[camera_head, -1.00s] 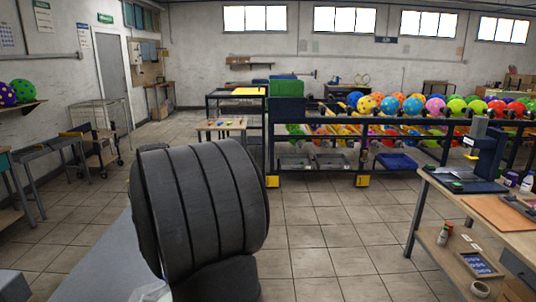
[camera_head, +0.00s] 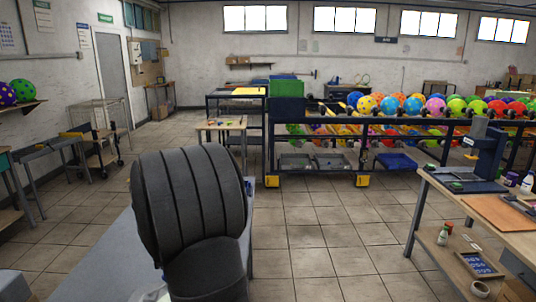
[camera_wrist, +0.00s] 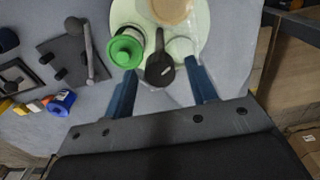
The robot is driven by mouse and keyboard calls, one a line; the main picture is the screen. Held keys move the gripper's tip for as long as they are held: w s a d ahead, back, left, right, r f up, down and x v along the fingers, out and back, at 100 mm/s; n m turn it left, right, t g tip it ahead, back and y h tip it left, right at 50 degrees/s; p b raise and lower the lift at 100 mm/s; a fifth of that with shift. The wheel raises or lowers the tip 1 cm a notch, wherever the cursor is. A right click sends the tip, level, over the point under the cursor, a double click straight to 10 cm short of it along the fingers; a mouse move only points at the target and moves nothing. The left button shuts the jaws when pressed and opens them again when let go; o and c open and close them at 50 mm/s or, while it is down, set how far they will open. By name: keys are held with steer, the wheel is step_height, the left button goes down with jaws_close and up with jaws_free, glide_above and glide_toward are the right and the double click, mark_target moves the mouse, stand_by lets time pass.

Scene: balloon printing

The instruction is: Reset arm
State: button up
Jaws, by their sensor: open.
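My gripper (camera_wrist: 162,90) shows in the wrist view with its two blue fingers spread apart. It is open, and nothing is clamped between the fingers. Beyond the fingertips, a dark spoon-shaped tool (camera_wrist: 160,70) and a green ring-shaped container (camera_wrist: 125,50) rest on a pale green round tray (camera_wrist: 190,47). The tool's dark end lies between the fingertips in the picture, but I cannot tell how far below it is. In the head view my dark arm link fills the lower middle, and my gripper is hidden.
Left in the wrist view are a grey mat (camera_wrist: 72,48) with a dark-headed tool and a blue roll (camera_wrist: 61,102) on the grey table (camera_wrist: 50,150). In the head view a workbench (camera_head: 450,200) stands right, a balloon rack (camera_head: 400,122) stands behind, and the tiled floor between is clear.

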steer(key=m, duration=0.5)
stand_by(0.3)
stand_by(1.4)
